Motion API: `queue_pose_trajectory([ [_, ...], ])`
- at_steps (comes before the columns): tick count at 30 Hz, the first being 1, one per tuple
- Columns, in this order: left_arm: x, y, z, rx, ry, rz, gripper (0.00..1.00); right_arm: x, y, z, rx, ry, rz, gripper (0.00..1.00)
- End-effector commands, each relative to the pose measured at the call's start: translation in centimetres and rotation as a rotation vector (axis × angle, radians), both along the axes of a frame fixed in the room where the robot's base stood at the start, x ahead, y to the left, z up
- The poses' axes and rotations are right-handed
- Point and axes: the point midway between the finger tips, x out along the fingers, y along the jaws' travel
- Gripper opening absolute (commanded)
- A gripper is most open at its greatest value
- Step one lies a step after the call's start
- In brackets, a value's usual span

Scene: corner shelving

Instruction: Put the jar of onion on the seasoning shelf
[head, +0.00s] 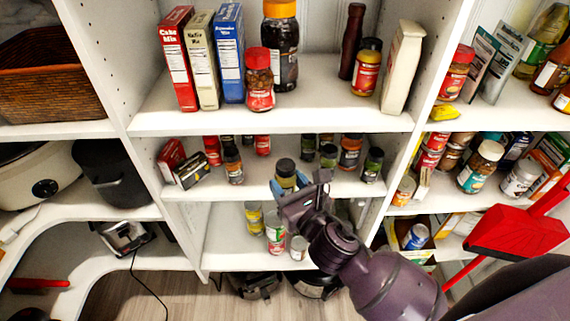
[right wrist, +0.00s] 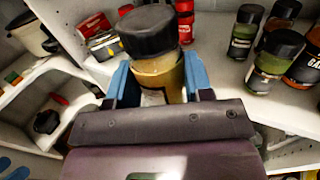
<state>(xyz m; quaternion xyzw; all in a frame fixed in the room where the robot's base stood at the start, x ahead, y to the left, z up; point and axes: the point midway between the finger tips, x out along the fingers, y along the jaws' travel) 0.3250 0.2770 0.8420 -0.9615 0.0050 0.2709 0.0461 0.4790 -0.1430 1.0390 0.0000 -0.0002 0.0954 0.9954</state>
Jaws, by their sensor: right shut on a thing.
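A small jar with a black lid and tan contents (right wrist: 162,72) stands upright between the blue fingers of my right gripper (right wrist: 160,85). It fits the onion jar, but I cannot read its label. In the head view the jar (head: 285,168) shows just beyond my right gripper (head: 288,185), at the front of the middle shelf. The gripper is shut on it. The seasoning shelf (head: 330,187) is the middle board, with several small spice jars at its back. I cannot tell whether the jar's base touches the board. My left gripper is not in view.
Spice jars (head: 372,165) stand right of the held jar, and small boxes and jars (head: 192,170) stand left. The upper shelf (head: 200,117) is above the gripper. Cans (head: 274,230) stand on the shelf below. Bare board shows near the front edge. A red dustpan (head: 515,232) is at right.

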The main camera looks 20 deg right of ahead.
Motion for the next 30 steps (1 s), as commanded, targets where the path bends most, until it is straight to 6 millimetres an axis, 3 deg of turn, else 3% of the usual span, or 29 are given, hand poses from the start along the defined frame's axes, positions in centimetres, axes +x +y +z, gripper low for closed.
queue_pose_trajectory([
  [6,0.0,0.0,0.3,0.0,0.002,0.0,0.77,4.8,-1.3,0.2,-0.003,-0.003,-0.001,0.2],
  [17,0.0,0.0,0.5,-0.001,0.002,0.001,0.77,11.0,-3.1,0.1,-0.001,-0.002,-0.001,0.2],
  [21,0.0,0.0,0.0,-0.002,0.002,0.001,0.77,10.9,-3.2,-2.1,0.003,0.005,-0.003,0.2],
  [30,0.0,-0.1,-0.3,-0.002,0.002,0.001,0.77,10.9,-3.1,-4.3,0.003,0.003,-0.002,0.2],
])
